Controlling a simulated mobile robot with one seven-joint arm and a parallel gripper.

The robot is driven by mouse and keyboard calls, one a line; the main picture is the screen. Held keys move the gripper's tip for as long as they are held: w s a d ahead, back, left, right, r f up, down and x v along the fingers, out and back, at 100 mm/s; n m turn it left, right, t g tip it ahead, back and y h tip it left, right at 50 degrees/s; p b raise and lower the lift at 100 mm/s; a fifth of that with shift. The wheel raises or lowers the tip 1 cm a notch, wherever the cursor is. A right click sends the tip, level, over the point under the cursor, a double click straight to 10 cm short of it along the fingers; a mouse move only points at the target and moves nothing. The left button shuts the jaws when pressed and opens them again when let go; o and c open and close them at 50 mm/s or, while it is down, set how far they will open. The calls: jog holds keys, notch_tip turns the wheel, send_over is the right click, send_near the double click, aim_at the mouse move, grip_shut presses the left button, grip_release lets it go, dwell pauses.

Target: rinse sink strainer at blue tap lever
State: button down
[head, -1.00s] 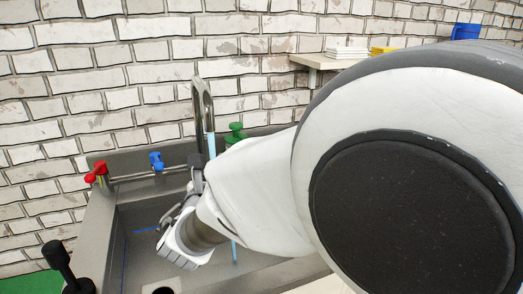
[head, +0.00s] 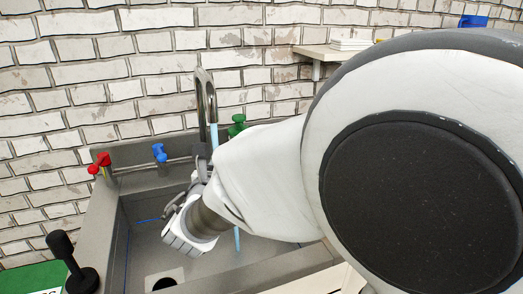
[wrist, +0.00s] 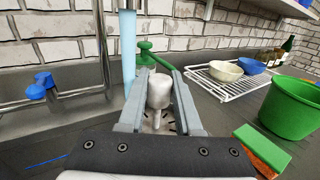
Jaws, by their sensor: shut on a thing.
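My gripper (wrist: 158,82) is shut on the sink strainer (wrist: 159,93), a pale grey knob-shaped piece upright between the fingers. Its lower part is partly hidden, with dark slots visible around it. In the head view my arm hides the fingertips and strainer. The blue tap lever (head: 160,153) is on the pipe behind the sink, left of the spout; it also shows at the left of the wrist view (wrist: 40,88). A light blue water stream (wrist: 128,50) falls from the spout (head: 206,95). In the wrist view it passes just left of the strainer; I cannot tell whether they touch.
A red lever (head: 99,164) and a green lever (head: 237,124) flank the spout area. The grey sink (head: 112,230) has a drain hole (head: 163,284). In the wrist view, a green bucket (wrist: 291,106), a sponge (wrist: 262,150) and a rack (wrist: 222,90) with bowls stand right.

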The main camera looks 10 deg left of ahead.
jog(key=shift+s, duration=0.25)
jog(key=shift+w, duration=0.15)
jog(key=shift+w, duration=0.45)
jog(key=shift+d, duration=0.15)
jog(key=s+d+b, duration=0.1)
jog(key=d+b, duration=0.1)
jog(key=d, duration=0.5)
jog(key=shift+d, duration=0.4)
jog(key=shift+s, duration=0.1)
dwell(1.1)
jog(key=d+r+p, duration=0.1)
jog(key=d+r, duration=0.3)
jog(key=d, duration=0.1)
jog(key=shift+s, duration=0.35)
